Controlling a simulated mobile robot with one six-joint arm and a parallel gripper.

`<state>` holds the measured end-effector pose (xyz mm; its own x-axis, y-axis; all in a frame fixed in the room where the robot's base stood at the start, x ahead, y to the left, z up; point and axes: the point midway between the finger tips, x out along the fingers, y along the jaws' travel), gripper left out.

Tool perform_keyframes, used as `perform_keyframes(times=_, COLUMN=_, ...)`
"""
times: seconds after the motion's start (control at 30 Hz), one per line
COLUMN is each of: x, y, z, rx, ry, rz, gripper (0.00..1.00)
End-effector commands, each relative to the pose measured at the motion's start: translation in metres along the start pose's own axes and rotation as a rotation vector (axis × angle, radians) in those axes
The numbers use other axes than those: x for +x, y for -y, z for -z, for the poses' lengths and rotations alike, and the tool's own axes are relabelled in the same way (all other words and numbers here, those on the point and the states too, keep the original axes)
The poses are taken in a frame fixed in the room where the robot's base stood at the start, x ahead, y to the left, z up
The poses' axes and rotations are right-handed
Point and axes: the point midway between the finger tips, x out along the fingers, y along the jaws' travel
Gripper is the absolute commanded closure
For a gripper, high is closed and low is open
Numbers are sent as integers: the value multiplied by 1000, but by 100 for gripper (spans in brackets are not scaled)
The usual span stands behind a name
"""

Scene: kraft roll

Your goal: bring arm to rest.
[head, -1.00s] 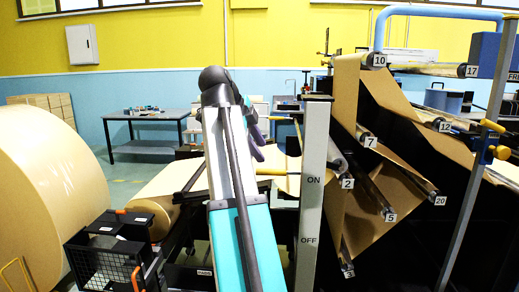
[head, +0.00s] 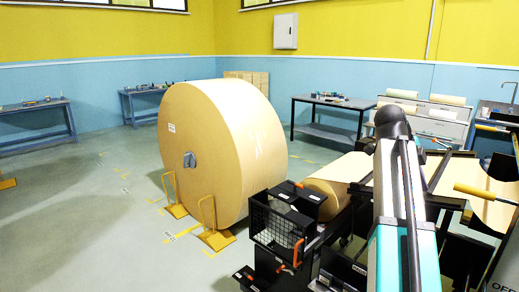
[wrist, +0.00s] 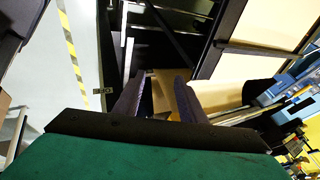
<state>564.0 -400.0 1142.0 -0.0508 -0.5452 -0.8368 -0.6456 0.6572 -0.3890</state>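My gripper (wrist: 160,88) shows in the wrist view with its two dark fingers apart. Nothing is held between them; brown material and dark frame parts show behind the gap. In the head view my arm, with teal and white links and a black joint, stands raised at the right. My gripper cannot be made out in that view.
A large kraft roll (head: 225,150) stands on the floor, with yellow stands (head: 214,236) at its base. A smaller roll (head: 328,199) and a black mesh guard (head: 277,226) are left of my arm. Workbenches (head: 330,115) line the back. Floor at left is mostly clear.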

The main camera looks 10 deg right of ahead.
Motion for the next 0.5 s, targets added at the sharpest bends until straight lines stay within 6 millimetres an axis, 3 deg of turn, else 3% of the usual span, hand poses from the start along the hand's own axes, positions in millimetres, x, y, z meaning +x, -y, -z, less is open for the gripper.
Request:
perform_keyframes(times=0.1, x=25, y=-14, z=-32, rx=-51, ry=-3, rz=-36, gripper=63)
perform_keyframes(times=0.5, x=98, y=-71, z=-122, rx=-207, ry=-6, rz=-140, gripper=63)
